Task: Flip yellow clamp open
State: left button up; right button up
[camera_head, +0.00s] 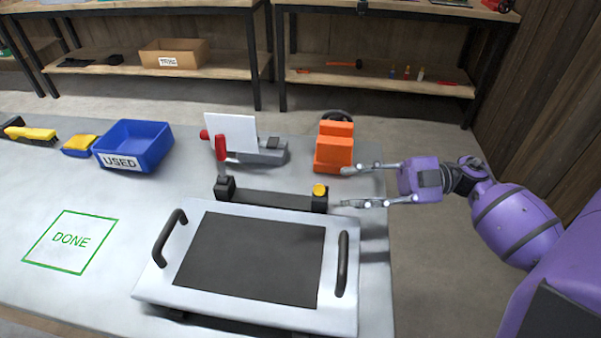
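The yellow clamp (320,190) sits on a black block at the right end of a dark bar behind the roof panel. A red-handled clamp (221,155) stands upright at the bar's left end. The panel (250,258) is light grey with a dark centre and two black handles. My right gripper (343,187) comes in from the right and is open, its fingers pointing left. Its nearer fingertip is close to the right of the yellow clamp; I cannot tell whether they touch. My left gripper is not in view.
An orange block (333,148) stands just behind the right gripper's far finger. A grey vise-like tool (262,152) and white card (230,132) are behind the bar. A blue USED bin (135,146) and brushes are at left. The green DONE square (70,241) is clear.

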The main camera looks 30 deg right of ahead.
aim_at(319, 190)
jog(key=x, duration=0.7)
jog(key=shift+s+a+r+p, duration=0.1)
jog(key=shift+a+p, duration=0.25)
jog(key=shift+p, duration=0.05)
grip_shut()
